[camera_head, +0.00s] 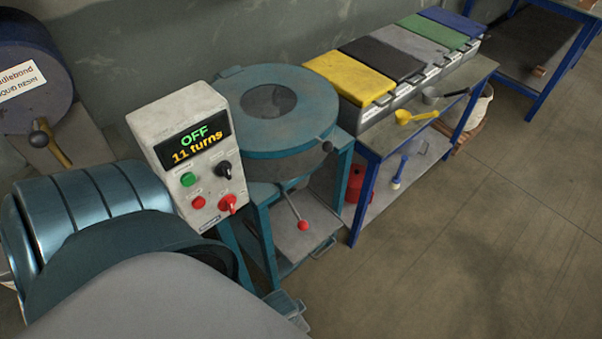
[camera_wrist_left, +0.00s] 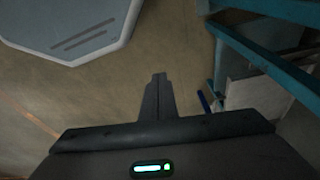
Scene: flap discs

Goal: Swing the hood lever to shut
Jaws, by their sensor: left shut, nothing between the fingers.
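The teal drum machine (camera_head: 285,135) stands on a teal frame, with a round dark window in its lid. A thin lever with a red ball (camera_head: 303,225) slants down from below the drum. A dark knob (camera_head: 327,146) sits on the lid's right edge. No label shows which one is the hood lever. My left gripper (camera_wrist_left: 159,85) is shut and empty in the left wrist view, over bare floor and apart from the teal frame (camera_wrist_left: 265,60) at right. I cannot make out its fingers in the head view. My right gripper is out of view.
A control box (camera_head: 190,150) reading "OFF 11 turns" stands left of the drum. A blue-legged bench (camera_head: 368,152) with bins under yellow, black, grey, green and blue lids is to the right. A resin drum (camera_head: 30,75) stands at far left.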

